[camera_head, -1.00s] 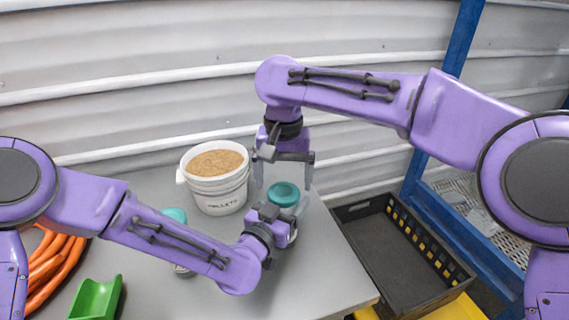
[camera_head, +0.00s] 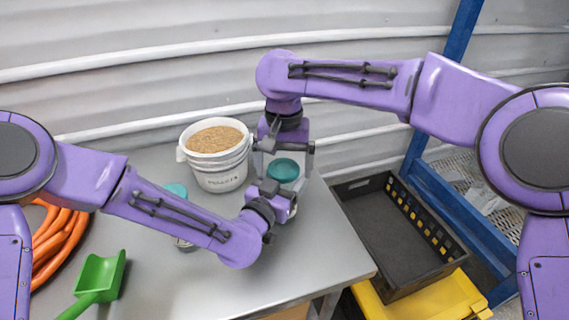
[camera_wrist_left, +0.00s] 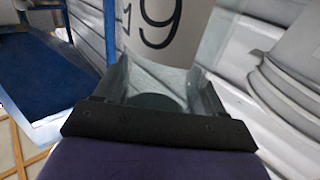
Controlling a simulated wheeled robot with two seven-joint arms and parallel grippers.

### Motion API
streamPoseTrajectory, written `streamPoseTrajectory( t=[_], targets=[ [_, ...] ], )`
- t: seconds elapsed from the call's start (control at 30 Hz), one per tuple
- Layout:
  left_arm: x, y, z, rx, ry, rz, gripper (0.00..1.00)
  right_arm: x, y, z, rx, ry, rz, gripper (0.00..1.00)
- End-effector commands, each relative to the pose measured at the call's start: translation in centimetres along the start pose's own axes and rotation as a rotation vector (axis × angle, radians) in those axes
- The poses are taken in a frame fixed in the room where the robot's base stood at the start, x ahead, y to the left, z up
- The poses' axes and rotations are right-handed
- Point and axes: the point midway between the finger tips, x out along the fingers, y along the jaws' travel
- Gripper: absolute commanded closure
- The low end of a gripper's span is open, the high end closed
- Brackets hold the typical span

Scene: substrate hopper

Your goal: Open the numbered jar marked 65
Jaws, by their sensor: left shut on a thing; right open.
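A jar with a teal lid (camera_head: 285,170) stands upright at the table's right side. My left gripper (camera_head: 290,195) is shut on its body from the front. In the left wrist view the pale label of the jar (camera_wrist_left: 170,30) fills the space between the fingers. It shows a figure like a 9 and part of another; the cut-off label does not let me read the number surely. My right gripper (camera_head: 284,155) points down over the lid, open, with a finger at either side. A second teal-lidded jar (camera_head: 177,189) is partly hidden behind my left arm.
A white bucket (camera_head: 222,181) of brown pellets stands behind the jar. A green scoop (camera_head: 99,277) and orange hose (camera_head: 60,243) lie at left. A black tray (camera_head: 390,235) is beyond the table's right edge, near a blue post (camera_head: 420,165). The table's front middle is clear.

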Motion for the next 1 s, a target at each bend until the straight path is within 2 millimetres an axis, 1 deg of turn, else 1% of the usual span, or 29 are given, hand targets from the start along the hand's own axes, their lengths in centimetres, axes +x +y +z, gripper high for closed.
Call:
streamPoseTrajectory(
  t=[0.07,0.13,0.3,0.4,0.63,0.67,0.7,0.73,1.0],
  targets=[
    [0.0,0.0,0.1,0.001,-0.003,-0.001,1.00,0.0,0.0,0.0,0.000,0.000,0.000,0.02],
    [0.0,0.0,0.1,0.000,-0.003,-0.001,1.00,-0.6,0.0,0.0,0.000,0.002,0.000,0.02],
    [0.0,0.0,0.1,0.001,-0.003,-0.001,1.00,-3.3,-0.1,-0.1,0.000,0.004,0.000,0.02],
    [0.0,0.0,0.1,0.001,-0.003,-0.001,1.00,-4.3,0.0,0.0,0.001,0.002,0.000,0.02],
    [0.0,0.0,0.1,0.001,-0.003,-0.001,1.00,-4.5,0.0,0.0,0.000,0.000,0.000,0.02],
    [0.0,0.0,0.1,0.001,-0.003,-0.001,0.21,-4.5,0.0,0.0,0.000,0.000,0.000,0.02],
    [0.0,0.0,0.1,0.000,-0.003,-0.001,0.08,-4.5,0.0,0.0,0.000,0.000,0.000,0.02],
    [0.0,0.0,0.1,0.000,-0.003,-0.001,0.01,-4.5,0.0,0.0,0.000,0.000,0.000,0.02],
    [-0.1,0.0,0.1,0.000,-0.001,0.000,0.01,-4.4,0.0,0.0,0.000,0.000,0.000,0.02]
  ],
)
